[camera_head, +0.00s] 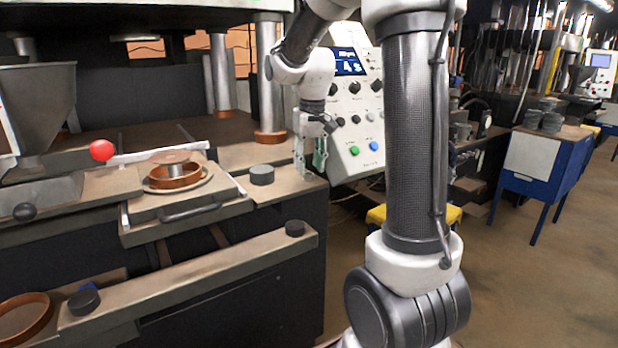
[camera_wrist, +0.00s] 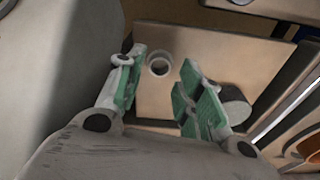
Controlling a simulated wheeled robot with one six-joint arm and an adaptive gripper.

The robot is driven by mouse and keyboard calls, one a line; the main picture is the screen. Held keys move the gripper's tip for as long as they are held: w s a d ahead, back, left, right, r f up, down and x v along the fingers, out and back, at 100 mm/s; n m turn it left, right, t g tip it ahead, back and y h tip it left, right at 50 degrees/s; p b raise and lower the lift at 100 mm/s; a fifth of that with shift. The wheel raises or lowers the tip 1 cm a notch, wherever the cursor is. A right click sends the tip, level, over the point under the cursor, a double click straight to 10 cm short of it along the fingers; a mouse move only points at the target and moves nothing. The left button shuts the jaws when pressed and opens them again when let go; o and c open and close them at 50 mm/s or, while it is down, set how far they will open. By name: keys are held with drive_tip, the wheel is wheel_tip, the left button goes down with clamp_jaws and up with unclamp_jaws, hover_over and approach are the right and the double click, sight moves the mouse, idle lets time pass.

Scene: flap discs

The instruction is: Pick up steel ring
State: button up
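The steel ring (camera_wrist: 160,65) is a small grey ring with a dark hole. In the wrist view it lies flat on a brown metal surface (camera_wrist: 205,45), a little beyond the gap between my fingers. My gripper (camera_wrist: 163,82) is open, with green pads on its two fingers and nothing between them. In the head view my gripper (camera_head: 310,168) points down over the right end of the press table. I cannot make out the steel ring in the head view; the gripper may hide it.
A dark round block (camera_wrist: 235,104) stands close to my right finger; it also shows in the head view (camera_head: 262,175). A copper ring (camera_head: 173,177) sits on a plate to the left. The control panel (camera_head: 356,115) stands just behind my gripper.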

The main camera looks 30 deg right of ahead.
sight(309, 176)
wheel_tip(309, 176, down, 2)
drive_tip(key=shift+w+f, duration=0.15)
drive_tip(key=shift+f, duration=0.1)
drive_tip(key=c, duration=0.5)
drive_tip(key=shift+r, duration=0.1)
